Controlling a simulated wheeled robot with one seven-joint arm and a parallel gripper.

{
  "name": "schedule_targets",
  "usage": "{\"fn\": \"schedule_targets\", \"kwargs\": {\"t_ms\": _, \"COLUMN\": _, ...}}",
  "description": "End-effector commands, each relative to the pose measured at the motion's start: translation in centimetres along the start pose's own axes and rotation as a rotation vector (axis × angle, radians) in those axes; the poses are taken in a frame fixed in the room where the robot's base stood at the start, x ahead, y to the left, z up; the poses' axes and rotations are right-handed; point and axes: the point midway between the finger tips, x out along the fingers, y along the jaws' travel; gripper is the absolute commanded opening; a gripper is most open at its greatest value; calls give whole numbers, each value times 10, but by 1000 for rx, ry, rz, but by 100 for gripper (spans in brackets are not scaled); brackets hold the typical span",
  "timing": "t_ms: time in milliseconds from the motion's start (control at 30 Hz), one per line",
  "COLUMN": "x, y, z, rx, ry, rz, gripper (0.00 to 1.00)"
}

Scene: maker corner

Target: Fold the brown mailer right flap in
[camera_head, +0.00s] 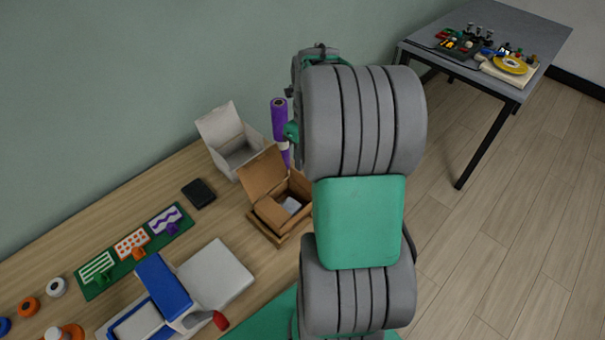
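The brown mailer (272,214) stands open on the wooden bench, just left of my arm in the picture. Its tall back panel (262,172) is raised, and a small white item (291,204) lies inside. A brown panel (299,186) shows on its right side, partly cut off by my arm; I cannot tell whether this is the right flap or the box wall. My arm's large grey and green links cover the area right of the mailer.
An open white box (233,150) and a purple roll (279,118) stand behind the mailer. A black block (198,193), a green board of stencils (125,262) and a blue-white device (163,285) lie to the left. A grey table (492,35) stands far right.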

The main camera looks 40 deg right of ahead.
Motion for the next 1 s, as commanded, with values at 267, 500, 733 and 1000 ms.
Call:
{"fn": "schedule_targets", "kwargs": {"t_ms": 267, "x": 50, "y": 1, "z": -1, "rx": -3, "ry": 2, "rz": 2, "gripper": 24}}
{"fn": "schedule_targets", "kwargs": {"t_ms": 500, "x": 59, "y": 1, "z": 0, "rx": -4, "ry": 0, "rz": -1, "gripper": 24}}
{"fn": "schedule_targets", "kwargs": {"t_ms": 733, "x": 59, "y": 1, "z": 0, "rx": -5, "ry": 0, "rz": -1, "gripper": 14}}
{"fn": "schedule_targets", "kwargs": {"t_ms": 1000, "x": 58, "y": 1, "z": 0, "rx": -5, "ry": -1, "rz": -1, "gripper": 0}}
